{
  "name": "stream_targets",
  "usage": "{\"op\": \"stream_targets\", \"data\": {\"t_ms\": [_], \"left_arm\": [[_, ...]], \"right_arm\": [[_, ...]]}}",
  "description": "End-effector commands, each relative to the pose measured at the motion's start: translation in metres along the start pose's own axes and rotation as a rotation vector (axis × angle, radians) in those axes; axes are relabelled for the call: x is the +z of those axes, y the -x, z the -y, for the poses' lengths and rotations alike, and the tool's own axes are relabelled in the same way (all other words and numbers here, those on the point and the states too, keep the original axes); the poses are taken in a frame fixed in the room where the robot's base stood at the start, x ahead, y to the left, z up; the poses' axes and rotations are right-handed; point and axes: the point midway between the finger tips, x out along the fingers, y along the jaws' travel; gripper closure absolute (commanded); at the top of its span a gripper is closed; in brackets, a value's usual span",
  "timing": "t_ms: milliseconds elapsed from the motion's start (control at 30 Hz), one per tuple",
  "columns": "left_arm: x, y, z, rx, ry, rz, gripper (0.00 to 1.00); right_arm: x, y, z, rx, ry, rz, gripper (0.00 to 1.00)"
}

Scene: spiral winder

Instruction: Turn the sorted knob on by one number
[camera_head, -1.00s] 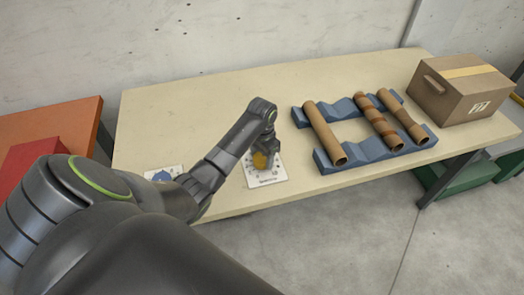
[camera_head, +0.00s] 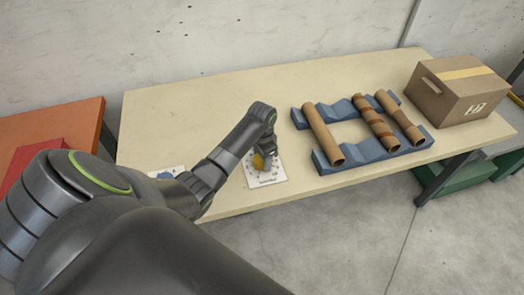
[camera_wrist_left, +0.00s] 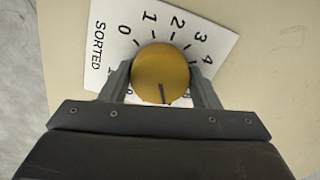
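The yellow-orange knob (camera_wrist_left: 161,70) sits on a white card marked SORTED (camera_wrist_left: 105,20) in the left wrist view. Numbers 0 to 4 show around its far side; those nearer the gripper are mostly hidden. Its dark pointer line points toward my gripper, and the number there is hidden. My left gripper (camera_wrist_left: 161,84) has one finger on each side of the knob, seemingly touching it. In the head view my left gripper (camera_head: 267,150) is over the knob (camera_head: 258,162) and its card (camera_head: 270,180), partly covering both. My right gripper is not in view.
A second white card with a blue part (camera_head: 165,174) lies to the left, partly behind my arm. A blue rack (camera_head: 362,156) holding brown tubes (camera_head: 323,133) and a cardboard box (camera_head: 460,90) stand to the right. The back left of the table (camera_head: 185,110) is clear.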

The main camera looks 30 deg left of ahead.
Motion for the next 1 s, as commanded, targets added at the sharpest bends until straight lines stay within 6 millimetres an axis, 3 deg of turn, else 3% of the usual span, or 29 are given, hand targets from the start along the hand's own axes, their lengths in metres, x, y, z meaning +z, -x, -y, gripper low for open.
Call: {"op": "stream_targets", "data": {"t_ms": [133,533,667,1000], "left_arm": [[0.000,0.000,0.000,0.000,0.000,-0.001,0.25],[-0.001,0.010,0.000,-0.001,0.000,-0.002,0.25],[-0.001,0.032,0.001,-0.004,-0.001,-0.003,0.25],[-0.001,0.117,0.001,-0.005,-0.001,-0.005,0.25]], "right_arm": [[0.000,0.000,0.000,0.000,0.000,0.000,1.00],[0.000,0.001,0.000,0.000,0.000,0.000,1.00],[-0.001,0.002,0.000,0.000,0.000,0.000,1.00],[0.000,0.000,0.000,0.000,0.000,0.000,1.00]]}}
